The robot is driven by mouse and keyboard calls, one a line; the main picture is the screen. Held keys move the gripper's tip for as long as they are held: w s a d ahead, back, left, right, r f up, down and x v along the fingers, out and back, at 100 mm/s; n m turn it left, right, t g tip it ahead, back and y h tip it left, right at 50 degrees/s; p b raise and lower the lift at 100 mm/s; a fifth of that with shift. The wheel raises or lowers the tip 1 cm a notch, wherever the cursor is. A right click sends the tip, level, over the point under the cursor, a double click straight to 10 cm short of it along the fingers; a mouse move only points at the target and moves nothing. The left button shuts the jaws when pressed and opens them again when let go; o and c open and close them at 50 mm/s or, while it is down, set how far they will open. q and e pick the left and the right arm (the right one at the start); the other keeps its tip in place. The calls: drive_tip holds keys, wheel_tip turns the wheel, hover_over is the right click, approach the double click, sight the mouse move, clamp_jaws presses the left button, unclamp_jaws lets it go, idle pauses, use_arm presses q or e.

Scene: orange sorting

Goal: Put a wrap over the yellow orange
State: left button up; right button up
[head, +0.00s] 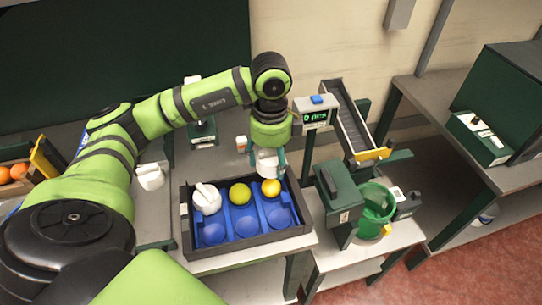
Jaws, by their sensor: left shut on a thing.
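My left gripper (269,172) points down over the far right part of the dark tray (187,240) and is shut on a white wrap (266,162). The wrap is just above and behind the yellow orange (271,188); I cannot tell whether they touch. The yellow orange sits in the far right pocket of the tray's blue insert. A greener yellow orange (239,194) sits in the far middle pocket. A white wrapped item (206,200) fills the far left pocket. My right gripper is not in view.
The near pockets of the tray are empty. Another white item (150,177) lies on the bench left of the tray. A display box (315,114) and a sloping chute (350,115) stand behind right. A green bucket (374,208) stands to the right. Oranges (17,172) are at far left.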

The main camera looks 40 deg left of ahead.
sight(271, 182)
use_arm(q)
drive_tip(key=shift+f+b, duration=3.4)
drive_tip(key=shift+f, duration=1.05)
drive_tip(key=o, duration=0.8)
drive_tip(key=shift+o, duration=0.5)
drive_tip(key=shift+r+p, duration=2.95)
drive_tip(key=shift+r, duration=1.05)
drive_tip(key=shift+f, duration=0.1)
